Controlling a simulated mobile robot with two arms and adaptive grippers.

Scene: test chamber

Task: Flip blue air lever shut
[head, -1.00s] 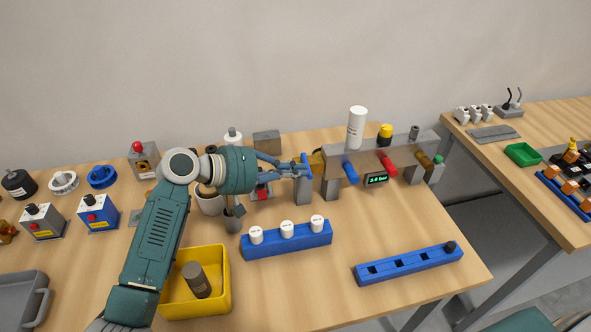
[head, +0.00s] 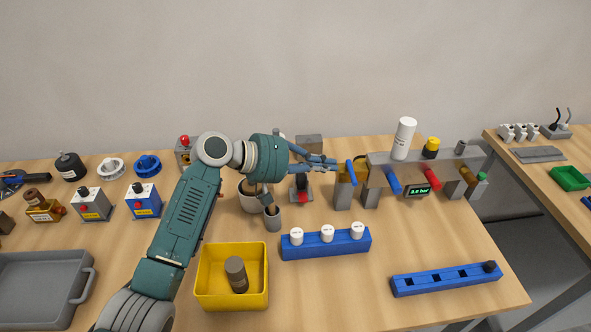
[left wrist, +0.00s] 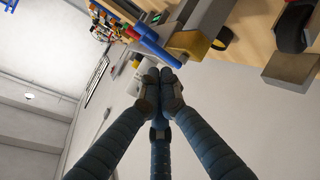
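A second blue handle (head: 393,181) points down at the manifold's front, left of a red handle (head: 432,178). My left gripper (head: 335,164) is just left of the upright blue lever. In the left wrist view its fingers (left wrist: 160,78) are together with nothing between them. I cannot tell whether they touch the lever. My right gripper is out of view.
A small display (head: 417,191) appears to read 3.0 bar. A white bottle (head: 403,139) stands on the manifold. A blue rack (head: 326,247) with white caps, a yellow bin (head: 232,300) and another blue rack (head: 447,279) are in front. Wood between the racks is clear.

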